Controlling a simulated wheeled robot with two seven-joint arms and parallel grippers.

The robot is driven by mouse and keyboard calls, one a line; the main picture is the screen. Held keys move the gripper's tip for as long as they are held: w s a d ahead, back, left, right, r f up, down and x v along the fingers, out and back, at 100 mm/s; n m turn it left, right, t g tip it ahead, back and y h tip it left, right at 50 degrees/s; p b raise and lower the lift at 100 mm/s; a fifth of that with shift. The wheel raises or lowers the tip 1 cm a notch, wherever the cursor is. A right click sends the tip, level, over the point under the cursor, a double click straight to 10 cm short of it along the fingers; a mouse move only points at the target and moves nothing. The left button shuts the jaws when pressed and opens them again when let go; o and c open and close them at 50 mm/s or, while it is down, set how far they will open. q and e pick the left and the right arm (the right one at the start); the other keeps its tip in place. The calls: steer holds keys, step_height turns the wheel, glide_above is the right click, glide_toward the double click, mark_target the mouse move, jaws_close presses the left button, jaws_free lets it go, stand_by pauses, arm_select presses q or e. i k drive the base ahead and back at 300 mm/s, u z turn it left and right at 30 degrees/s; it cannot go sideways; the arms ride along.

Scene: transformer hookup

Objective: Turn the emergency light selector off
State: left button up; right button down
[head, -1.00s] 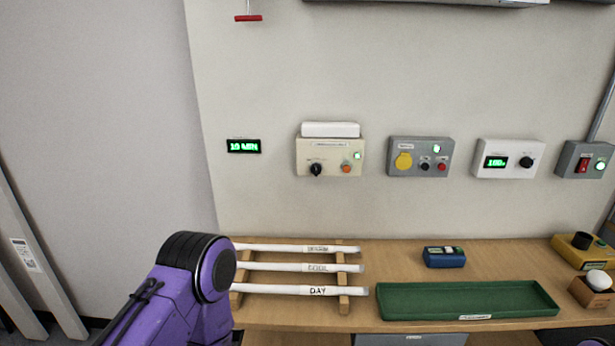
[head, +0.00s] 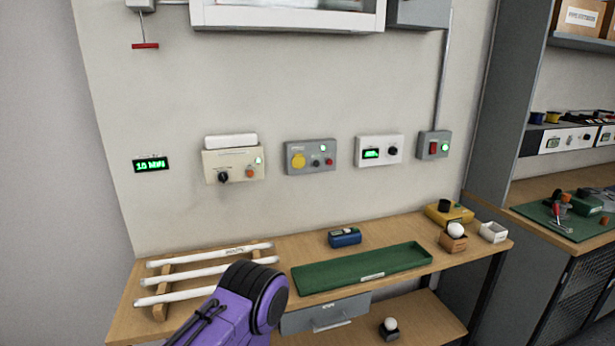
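The likely emergency light unit is a beige wall box (head: 234,165) with a white lamp bar (head: 231,141) on top. It has a black rotary selector knob (head: 223,176), an orange button (head: 250,173) and a lit green lamp (head: 258,160). The box's label and the knob's exact setting are too small to read. A purple and black link of my arm shows at the bottom centre, in front of the bench and well below the box. Neither of my grippers is in view.
A wooden bench (head: 410,236) runs below the wall boxes, with white tubes on a rack (head: 160,312), a green tray (head: 415,256) and a blue meter (head: 344,237). Other wall boxes include a grey one with a yellow socket (head: 311,157). Another workbench stands right.

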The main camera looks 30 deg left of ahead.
mark_target(223, 176)
steer(key=z, duration=0.55)
steer(key=i, duration=1)
steer(key=u, duration=1.1)
